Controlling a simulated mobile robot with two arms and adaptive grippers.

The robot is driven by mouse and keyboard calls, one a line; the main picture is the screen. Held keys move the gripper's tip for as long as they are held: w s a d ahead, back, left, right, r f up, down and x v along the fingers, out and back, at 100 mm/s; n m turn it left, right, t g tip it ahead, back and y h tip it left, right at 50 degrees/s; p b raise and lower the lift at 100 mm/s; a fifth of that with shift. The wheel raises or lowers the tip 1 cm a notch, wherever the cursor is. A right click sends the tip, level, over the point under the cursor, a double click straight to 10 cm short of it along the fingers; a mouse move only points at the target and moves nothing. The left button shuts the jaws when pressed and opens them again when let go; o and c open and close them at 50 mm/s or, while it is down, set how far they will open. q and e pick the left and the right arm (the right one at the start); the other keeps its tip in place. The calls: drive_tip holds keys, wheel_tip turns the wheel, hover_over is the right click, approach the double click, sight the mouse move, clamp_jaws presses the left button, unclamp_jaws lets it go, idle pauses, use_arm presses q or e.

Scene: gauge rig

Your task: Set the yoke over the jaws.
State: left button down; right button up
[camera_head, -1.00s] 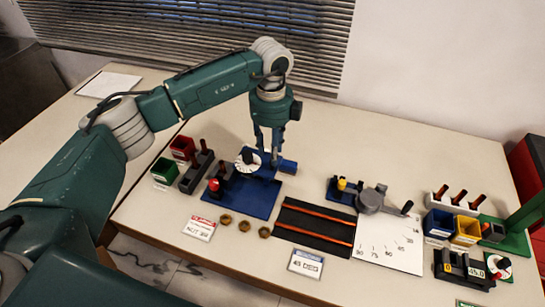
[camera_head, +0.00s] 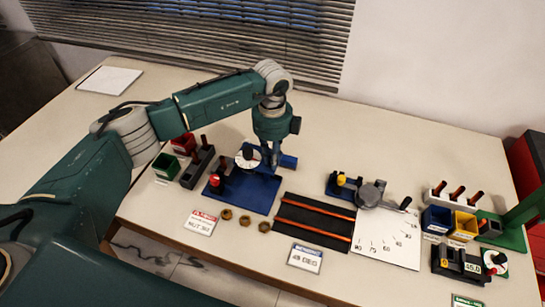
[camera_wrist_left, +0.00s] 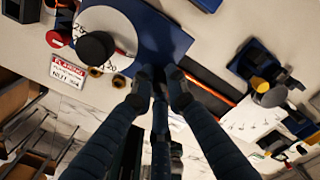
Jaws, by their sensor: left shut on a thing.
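My left gripper (camera_head: 271,160) points down over the right part of the blue base plate (camera_head: 238,197), just right of the white dial (camera_head: 248,157) with its black knob. In the left wrist view its fingertips (camera_wrist_left: 160,82) are close together on a small dark piece, which I take for the yoke; the fingers hide most of its shape. A blue block (camera_head: 289,161) sits right beside the fingertips, apparently the jaw part. I cannot tell whether the held piece touches it. The right gripper is not in view.
A red knob (camera_head: 215,178) stands on the plate's left. A grey rack (camera_head: 198,167) and red and green bins are further left. Several brass nuts (camera_head: 245,220) lie in front. A black mat (camera_head: 314,221) with orange rails and a white angle plate (camera_head: 388,238) lie to the right.

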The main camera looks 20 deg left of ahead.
sight(241, 156)
use_arm(q)
drive_tip(key=shift+a, duration=0.3)
drive_tip(key=a, duration=0.4)
drive_tip(key=a+b, duration=0.1)
drive_tip(key=a, duration=0.4)
drive_tip(key=shift+w+b, duration=0.2)
drive_tip(key=shift+b, duration=0.1)
drive_tip(key=shift+a, duration=0.15)
drive_tip(key=shift+r, duration=0.1)
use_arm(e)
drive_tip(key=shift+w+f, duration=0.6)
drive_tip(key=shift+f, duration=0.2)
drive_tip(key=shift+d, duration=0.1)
use_arm(q)
drive_tip(key=c, duration=1.7)
unclamp_jaws()
drive_tip(key=shift+a, duration=0.1)
